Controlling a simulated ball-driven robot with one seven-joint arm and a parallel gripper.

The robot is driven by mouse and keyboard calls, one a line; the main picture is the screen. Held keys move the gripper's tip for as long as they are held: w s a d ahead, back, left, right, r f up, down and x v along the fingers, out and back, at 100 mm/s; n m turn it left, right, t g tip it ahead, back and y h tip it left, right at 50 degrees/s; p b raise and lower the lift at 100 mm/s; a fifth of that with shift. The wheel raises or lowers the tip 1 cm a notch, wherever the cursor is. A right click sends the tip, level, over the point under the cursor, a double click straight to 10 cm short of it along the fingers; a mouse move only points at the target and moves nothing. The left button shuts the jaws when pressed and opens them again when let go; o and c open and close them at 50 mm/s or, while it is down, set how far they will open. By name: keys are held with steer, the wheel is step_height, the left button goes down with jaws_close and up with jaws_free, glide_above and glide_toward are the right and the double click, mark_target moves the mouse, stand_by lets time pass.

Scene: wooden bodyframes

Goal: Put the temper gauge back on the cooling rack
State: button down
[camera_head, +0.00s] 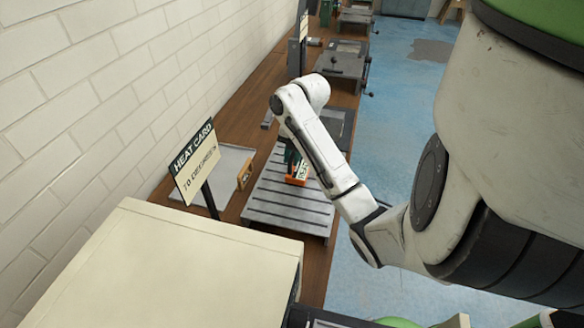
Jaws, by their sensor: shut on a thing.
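The cooling rack (290,210) is a grey slatted metal rack on the wooden bench, in the middle of the head view. My gripper (293,164) is over the rack, partly hidden behind my own white arm. It is shut on a small orange-edged thing with a pale lettered face (299,176), which I take to be the temper gauge. The gauge is over the rack's slats, near its middle. I cannot tell whether it touches them. Its far side and the exact grip are hidden.
A sign reading "HEAT CARD" (195,162) stands left of the rack on a dark post. Behind it lies a grey tray (215,172) with a tan handle-like piece (245,174) at its edge. A large cream box (170,270) fills the lower left. Blue floor lies right.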

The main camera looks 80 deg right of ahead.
mark_target(300, 168)
steer(key=shift+w+d+f, duration=0.1)
steer(key=shift+f, duration=1.6)
steer(key=shift+f, duration=0.1)
steer(key=c, duration=1.1)
jaws_free()
steer(key=shift+o, duration=0.2)
step_height(300, 168, up, 12)
steer(key=s+p, duration=0.2)
steer(key=p, duration=0.5)
steer(key=shift+p, duration=0.3)
steer(key=shift+s, duration=0.15)
